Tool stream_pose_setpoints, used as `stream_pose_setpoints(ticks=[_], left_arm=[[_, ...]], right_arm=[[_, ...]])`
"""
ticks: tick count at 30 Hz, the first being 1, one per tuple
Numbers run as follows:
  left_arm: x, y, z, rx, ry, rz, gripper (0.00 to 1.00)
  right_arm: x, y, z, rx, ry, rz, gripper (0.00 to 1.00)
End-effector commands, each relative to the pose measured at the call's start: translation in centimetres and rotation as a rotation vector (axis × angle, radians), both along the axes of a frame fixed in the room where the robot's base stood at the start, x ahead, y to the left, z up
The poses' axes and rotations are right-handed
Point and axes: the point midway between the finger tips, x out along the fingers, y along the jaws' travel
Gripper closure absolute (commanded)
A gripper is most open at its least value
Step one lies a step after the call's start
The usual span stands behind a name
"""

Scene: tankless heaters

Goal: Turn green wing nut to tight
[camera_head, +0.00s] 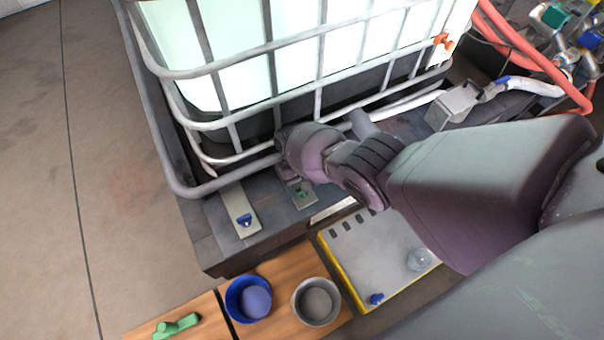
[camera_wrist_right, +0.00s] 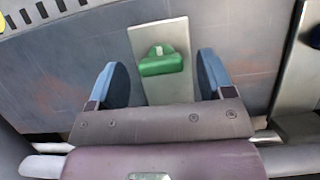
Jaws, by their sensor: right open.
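The green wing nut (camera_wrist_right: 162,64) sits on a light metal plate (camera_wrist_right: 166,34) in the right wrist view. In the head view the green wing nut (camera_head: 303,193) shows small, just below my right gripper. My right gripper (camera_wrist_right: 163,76) is open, with one blue-grey finger on each side of the nut and a gap on both sides. The nut is not gripped. In the head view my right gripper (camera_head: 291,178) is partly hidden by its own wrist. My left gripper is out of view.
A caged white tank (camera_head: 290,60) stands behind on a dark base (camera_head: 222,240). A blue wing nut (camera_head: 245,220) sits on a plate to the left. In front are a blue cup (camera_head: 232,305), a grey cup (camera_head: 300,312), a green handle-like piece (camera_head: 177,326) and a yellow-edged panel (camera_head: 370,250).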

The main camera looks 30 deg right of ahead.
Motion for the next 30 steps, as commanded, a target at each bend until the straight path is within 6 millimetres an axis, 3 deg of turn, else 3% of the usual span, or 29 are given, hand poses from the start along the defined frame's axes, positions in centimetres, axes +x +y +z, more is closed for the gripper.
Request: stream_pose_setpoints(ticks=[9, 15, 30], left_arm=[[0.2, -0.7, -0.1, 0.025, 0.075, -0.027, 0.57], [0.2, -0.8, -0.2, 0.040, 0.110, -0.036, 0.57], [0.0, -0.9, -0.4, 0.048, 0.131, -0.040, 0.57]], right_arm=[[2.7, 0.1, 6.0, 0.001, -0.014, 0.000, 0.26], [3.6, 0.1, 8.4, 0.001, -0.010, 0.000, 0.26], [3.9, 0.1, 9.3, 0.001, -0.002, 0.000, 0.26]])
